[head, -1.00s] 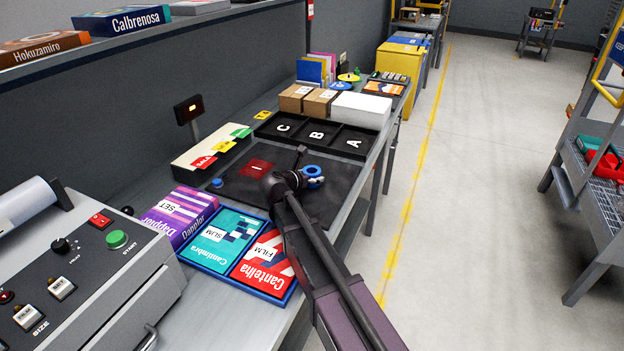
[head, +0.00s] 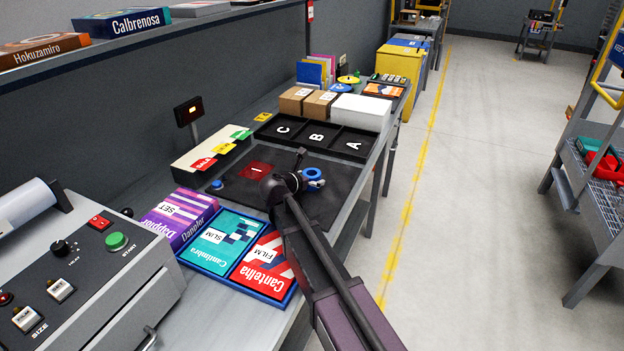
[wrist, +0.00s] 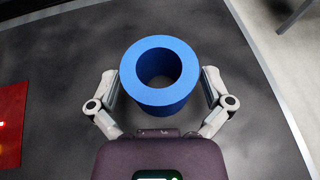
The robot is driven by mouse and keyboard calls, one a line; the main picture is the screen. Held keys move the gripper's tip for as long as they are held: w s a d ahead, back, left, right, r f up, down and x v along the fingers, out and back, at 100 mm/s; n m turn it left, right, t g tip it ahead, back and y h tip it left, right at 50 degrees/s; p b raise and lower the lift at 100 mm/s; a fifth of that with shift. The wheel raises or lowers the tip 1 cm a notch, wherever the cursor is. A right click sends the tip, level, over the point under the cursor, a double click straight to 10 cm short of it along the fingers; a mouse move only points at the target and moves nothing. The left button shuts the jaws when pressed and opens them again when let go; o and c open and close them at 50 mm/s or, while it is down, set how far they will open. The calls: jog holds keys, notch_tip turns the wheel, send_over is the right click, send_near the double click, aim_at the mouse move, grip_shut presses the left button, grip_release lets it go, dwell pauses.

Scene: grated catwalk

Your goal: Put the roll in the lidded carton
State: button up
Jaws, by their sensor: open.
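The blue roll (wrist: 160,76), a thick ring with an open hole, stands on the dark mat (wrist: 60,60) in the wrist view. My gripper (wrist: 162,84) is open, with one finger on each side of the roll. The right finger looks very close to the roll; I cannot tell whether it touches. In the head view the roll (head: 313,178) shows just past my gripper (head: 304,182), which partly hides it. Two brown cartons (head: 294,97) and a white box (head: 360,111) stand behind the black bins; I cannot tell which is the lidded carton.
Black bins marked C, B and A (head: 317,138) lie behind the mat. A blue tray (head: 212,272) with flat boxes is in front. A card box with coloured tabs (head: 208,150) and a grey machine (head: 110,285) are at left. The bench edge drops to floor at right.

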jog(key=p+v, duration=0.4)
jog(key=v, duration=0.6)
jog(key=shift+r, duration=0.25)
jog(key=shift+p+v, duration=0.3)
jog(key=shift+v, duration=0.7)
jog(key=shift+f, duration=0.1)
jog(key=d+f+m+g, duration=0.1)
jog(key=d+m, duration=0.1)
jog(key=d, duration=0.1)
jog(key=s+d+f+m+g, duration=0.1)
jog(key=d+m, duration=0.1)
jog(key=d, duration=0.1)
jog(key=d+f+m+g, duration=0.1)
jog(key=d+m, duration=0.1)
jog(key=d, duration=0.1)
jog(key=shift+s+d+f, duration=0.15)
jog(key=shift+s+f, duration=0.05)
jog(key=shift+f, duration=0.05)
jog(key=s+d+f+m+g+y, duration=0.3)
jog(key=s+d+f+m+g, duration=0.1)
jog(key=s+d+m, duration=0.4)
jog(key=s+d+f+m+g+y, duration=0.4)
jog(key=s+d+m, duration=0.4)
jog(key=d+m, duration=0.4)
jog(key=shift+m+g, duration=0.3)
jog(key=shift+m, duration=1.6)
